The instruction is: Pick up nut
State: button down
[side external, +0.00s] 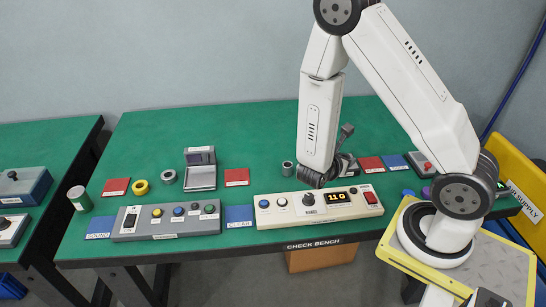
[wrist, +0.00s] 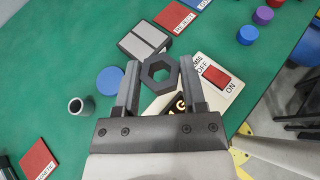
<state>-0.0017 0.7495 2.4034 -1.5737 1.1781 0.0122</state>
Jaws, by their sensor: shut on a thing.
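The nut (wrist: 160,73) is a dark grey hexagonal ring with a round hole, seen in the wrist view. My gripper (wrist: 159,80) is shut on it, with one finger along each side and the nut between the tips. In the side external view my arm reaches down over the back of the control box and hides most of the gripper; the nut cannot be made out there.
A cream control box (side external: 270,214) with knobs and a lit display stands at the bench's front edge. A grey button box (side external: 165,221) is to its left. A small grey cylinder (wrist: 75,105) and a blue disc (wrist: 110,80) are near the gripper. The green back-left surface is clear.

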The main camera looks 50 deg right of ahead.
jog(key=shift+s+a+r, duration=0.1)
jog(key=shift+s+r, duration=0.05)
jog(key=shift+s, duration=0.1)
jog(key=shift+w, duration=0.1)
dwell(0.5)
jog(key=shift+w+a+n+t, duration=0.1)
jog(key=shift+w+n+t, duration=0.3)
jog(key=shift+w+t, duration=0.1)
jog(key=w+a+n+t+y, duration=0.8)
jog(key=w+a+n+t, duration=0.3)
jog(key=w, duration=0.3)
jog(key=shift+w+a+f+n, duration=0.3)
jog(key=shift+a+n, duration=0.05)
jog(key=shift+n, duration=0.45)
jog(key=shift+w, duration=0.1)
